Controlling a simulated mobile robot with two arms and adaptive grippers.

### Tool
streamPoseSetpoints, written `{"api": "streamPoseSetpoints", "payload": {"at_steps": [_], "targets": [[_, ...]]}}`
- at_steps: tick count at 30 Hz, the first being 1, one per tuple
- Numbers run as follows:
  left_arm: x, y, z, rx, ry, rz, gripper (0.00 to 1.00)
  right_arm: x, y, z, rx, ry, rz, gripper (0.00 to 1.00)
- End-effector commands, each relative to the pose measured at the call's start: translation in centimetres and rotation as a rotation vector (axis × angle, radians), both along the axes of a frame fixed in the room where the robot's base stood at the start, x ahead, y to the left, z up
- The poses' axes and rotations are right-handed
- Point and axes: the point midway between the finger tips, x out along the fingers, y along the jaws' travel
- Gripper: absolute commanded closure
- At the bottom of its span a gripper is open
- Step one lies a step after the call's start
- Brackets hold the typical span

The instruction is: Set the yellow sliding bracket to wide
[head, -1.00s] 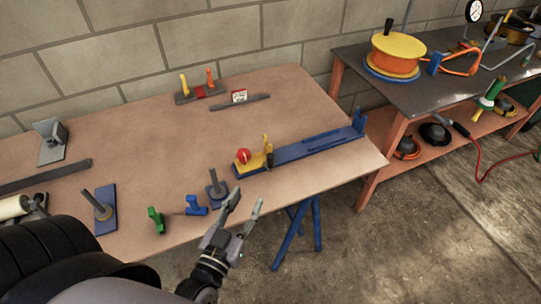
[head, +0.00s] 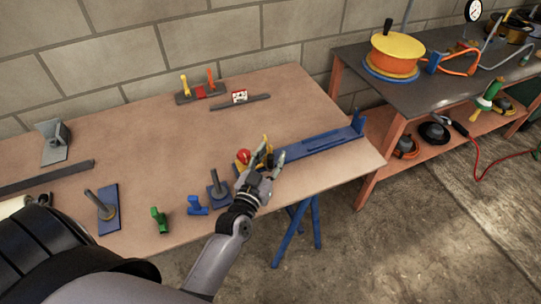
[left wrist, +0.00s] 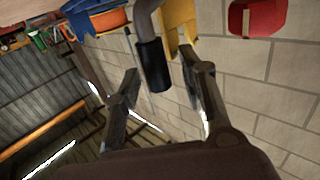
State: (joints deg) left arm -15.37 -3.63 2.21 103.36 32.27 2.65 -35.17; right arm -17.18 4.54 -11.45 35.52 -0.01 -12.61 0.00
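The yellow sliding bracket (head: 265,140) with a red knob (head: 243,155) sits at the left end of a long blue rail (head: 322,143) near the table's front edge. My left gripper (head: 270,156) is open at the bracket and hides part of it. In the left wrist view, a black grip (left wrist: 154,66) on a bent grey rod shows between the two spread fingers (left wrist: 160,72). The yellow bracket (left wrist: 180,22) and the red knob (left wrist: 258,17) show beyond it. I cannot tell whether a finger touches the grip. My right gripper is not seen.
A grey post on a blue base (head: 218,190) stands just left of my gripper. Another post on a blue plate (head: 108,208) is further left. The table's middle is clear.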

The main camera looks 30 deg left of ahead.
Motion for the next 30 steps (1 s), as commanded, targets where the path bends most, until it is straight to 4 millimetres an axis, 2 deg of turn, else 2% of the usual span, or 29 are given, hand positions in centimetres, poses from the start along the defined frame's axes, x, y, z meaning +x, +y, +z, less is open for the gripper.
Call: {"api": "streamPoseSetpoints", "payload": {"at_steps": [6, 23, 30], "targets": [[0.0, 0.01, -0.03, 0.0, 0.0, 0.0, 0.63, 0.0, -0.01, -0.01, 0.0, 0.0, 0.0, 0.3], [-0.03, 0.01, -0.01, 0.0, 0.0, 0.0, 1.0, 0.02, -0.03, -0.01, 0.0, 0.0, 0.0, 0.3], [-0.03, 0.01, -0.01, 0.0, 0.0, 0.0, 1.0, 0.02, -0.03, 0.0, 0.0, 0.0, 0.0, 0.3]]}}
